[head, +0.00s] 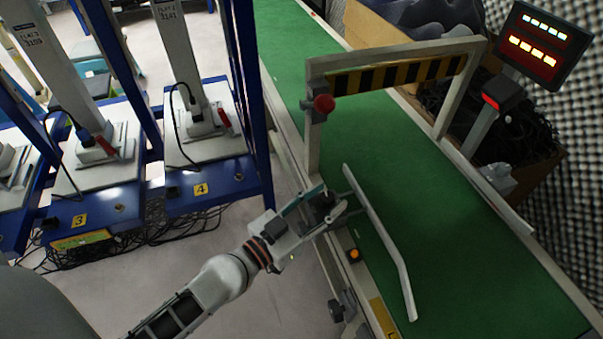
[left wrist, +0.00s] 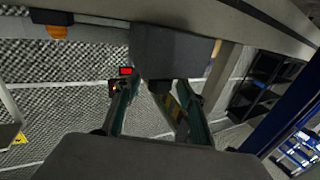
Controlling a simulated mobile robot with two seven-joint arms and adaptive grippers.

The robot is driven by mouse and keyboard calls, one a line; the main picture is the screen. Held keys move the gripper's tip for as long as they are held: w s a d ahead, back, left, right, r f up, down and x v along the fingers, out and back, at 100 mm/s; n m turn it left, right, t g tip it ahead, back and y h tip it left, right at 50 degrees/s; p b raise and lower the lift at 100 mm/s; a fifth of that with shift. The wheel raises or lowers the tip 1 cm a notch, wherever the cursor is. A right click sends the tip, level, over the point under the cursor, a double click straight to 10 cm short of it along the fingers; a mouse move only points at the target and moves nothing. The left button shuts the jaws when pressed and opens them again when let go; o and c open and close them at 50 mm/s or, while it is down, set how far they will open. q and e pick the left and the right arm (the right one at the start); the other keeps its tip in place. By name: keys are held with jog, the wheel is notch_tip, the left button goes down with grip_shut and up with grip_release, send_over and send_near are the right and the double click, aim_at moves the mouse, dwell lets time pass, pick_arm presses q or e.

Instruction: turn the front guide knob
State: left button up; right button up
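My left gripper (head: 325,203) reaches in from the left to the near side of the conveyor. Its fingers are apart, around or just beside a dark block-like knob (left wrist: 170,52) at the conveyor's near edge. In the left wrist view the knob lies straight ahead of my left gripper (left wrist: 160,84), partly overlapping the fingertips. I cannot tell whether the fingers touch it. In the head view the gripper mostly hides the knob. A pale guide rail (head: 384,238) slants over the green belt (head: 460,240) beside the gripper. My right gripper is not in view.
An orange button (head: 353,255) and another dark knob (head: 336,310) are on the near side. Blue racks (head: 205,200) stand left; a lit display (head: 535,45) stands right.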

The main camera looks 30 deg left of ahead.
pick_arm(q)
jog(key=v, duration=1.1)
jog(key=shift+c, duration=0.2)
